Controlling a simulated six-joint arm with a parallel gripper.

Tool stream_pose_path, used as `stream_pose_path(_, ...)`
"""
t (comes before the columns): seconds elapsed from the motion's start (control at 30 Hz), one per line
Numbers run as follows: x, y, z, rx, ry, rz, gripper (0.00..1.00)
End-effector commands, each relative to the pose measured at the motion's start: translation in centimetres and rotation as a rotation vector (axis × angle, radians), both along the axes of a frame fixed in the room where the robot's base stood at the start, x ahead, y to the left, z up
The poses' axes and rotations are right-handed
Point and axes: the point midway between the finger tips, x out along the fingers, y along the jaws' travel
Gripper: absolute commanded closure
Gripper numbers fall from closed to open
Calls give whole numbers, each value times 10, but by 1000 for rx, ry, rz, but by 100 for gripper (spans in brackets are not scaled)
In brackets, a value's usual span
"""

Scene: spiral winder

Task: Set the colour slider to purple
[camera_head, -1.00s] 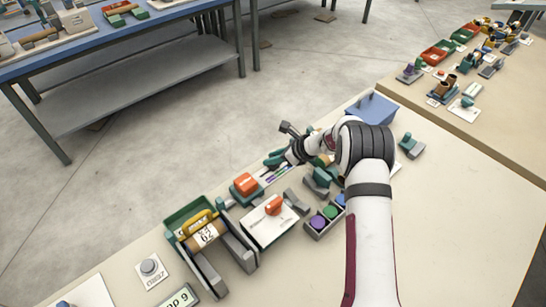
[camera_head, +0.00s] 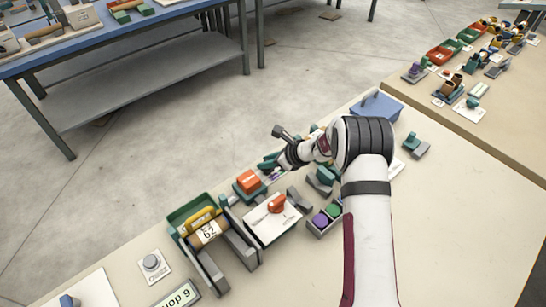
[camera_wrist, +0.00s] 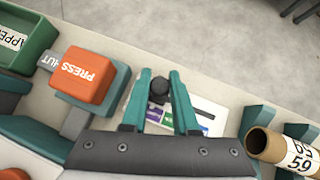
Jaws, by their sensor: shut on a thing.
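The colour slider's dark knob (camera_wrist: 159,88) stands between the two teal fingers of my gripper (camera_wrist: 160,90) in the wrist view. The gripper is shut on it. The slider's white plate (camera_wrist: 217,112) lies beneath, with purple, green and other coloured bands. The purple band (camera_wrist: 153,113) shows between the fingers, close to the knob. The fingers cover part of the plate, so I cannot tell the exact band under the knob. In the head view my gripper (camera_head: 268,164) hides most of the slider.
An orange press button (camera_wrist: 83,75) on a teal block stands just left of the slider; it also shows in the head view (camera_head: 248,181). A cardboard tube (camera_wrist: 265,143) lies in a holder at right.

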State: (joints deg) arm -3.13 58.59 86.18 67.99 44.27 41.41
Motion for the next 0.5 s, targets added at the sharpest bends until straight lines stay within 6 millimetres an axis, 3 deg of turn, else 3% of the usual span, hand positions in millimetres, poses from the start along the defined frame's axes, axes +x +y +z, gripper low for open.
stream_pose_path(0.23,-4,5,0,7,8,11,100)
stream_pose_path(0.27,-4,5,0,7,8,11,66)
stream_pose_path(0.4,-4,4,0,7,7,10,42)
stream_pose_path(0.5,-3,3,0,6,7,8,42)
